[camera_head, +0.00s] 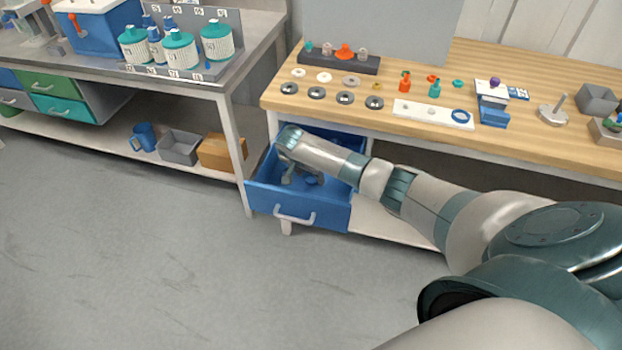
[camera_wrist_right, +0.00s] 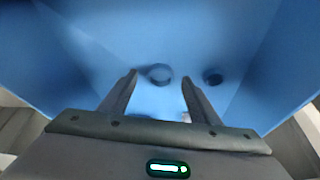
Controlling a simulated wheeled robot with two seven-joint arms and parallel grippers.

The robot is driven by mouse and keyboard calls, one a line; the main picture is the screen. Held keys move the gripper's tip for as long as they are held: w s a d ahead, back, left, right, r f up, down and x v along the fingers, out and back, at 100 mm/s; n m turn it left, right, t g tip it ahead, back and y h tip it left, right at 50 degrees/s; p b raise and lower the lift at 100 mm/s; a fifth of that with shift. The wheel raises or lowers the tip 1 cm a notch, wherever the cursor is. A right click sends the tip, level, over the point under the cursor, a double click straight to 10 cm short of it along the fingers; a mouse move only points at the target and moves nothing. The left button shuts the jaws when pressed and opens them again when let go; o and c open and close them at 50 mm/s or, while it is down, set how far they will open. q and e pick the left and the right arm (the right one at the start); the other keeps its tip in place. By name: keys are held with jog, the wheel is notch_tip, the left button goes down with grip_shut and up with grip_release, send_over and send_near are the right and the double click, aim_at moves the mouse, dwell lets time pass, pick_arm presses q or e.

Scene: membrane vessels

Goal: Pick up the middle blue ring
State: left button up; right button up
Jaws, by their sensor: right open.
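The blue drawer (camera_head: 325,213) stands pulled out under the wooden bench, and my right gripper (camera_head: 302,178) reaches down into it from above. In the right wrist view my right gripper (camera_wrist_right: 159,77) is open and empty, fingers pointing at the drawer floor (camera_wrist_right: 110,45). A blue ring (camera_wrist_right: 158,73) shows between the fingertips. A second round blue piece with a dark centre (camera_wrist_right: 212,76) lies to its right, outside the right finger. No third ring can be made out in the drawer; the gripper hides the near part. Another blue ring (camera_head: 460,115) lies on a white board on the bench.
The wooden bench (camera_head: 540,120) above the drawer holds the white board (camera_head: 420,112), several dark discs, small orange and teal parts and a blue-and-white fixture (camera_head: 492,105). A second bench stands at left, with a blue mug (camera_head: 145,137) and bins below. The floor is clear.

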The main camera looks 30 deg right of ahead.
pick_arm(q)
jog(key=shift+w+r, duration=0.1)
jog(key=shift+w, duration=0.15)
pick_arm(e)
jog(key=c, duration=1.1)
jog(key=shift+r, duration=0.5)
jog(key=r, duration=0.3)
jog(key=shift+s+d+r+b, duration=0.1)
jog(key=shift+d+r+b, duration=0.05)
jog(key=shift+d+b, duration=0.25)
pick_arm(q)
jog(key=w+d+r+t+h+b, duration=0.1)
jog(key=w+d, duration=0.3)
jog(key=w, duration=0.5)
jog(key=shift+r+t+b, duration=0.4)
jog(key=shift+r+t, duration=0.1)
jog(key=shift+t, duration=0.4)
pick_arm(e)
jog(key=s+d+r, duration=0.1)
jog(key=d+r, duration=0.1)
jog(key=d, duration=0.1)
jog(key=s+d+r, duration=0.1)
jog(key=d+r, duration=0.1)
jog(key=d, duration=0.2)
jog(key=s+d+r, duration=0.1)
jog(key=d+r, duration=0.1)
jog(key=d, duration=0.1)
jog(key=shift+s+d+r, duration=0.15)
jog(key=shift+s+r, duration=0.05)
jog(key=shift+r, duration=0.15)
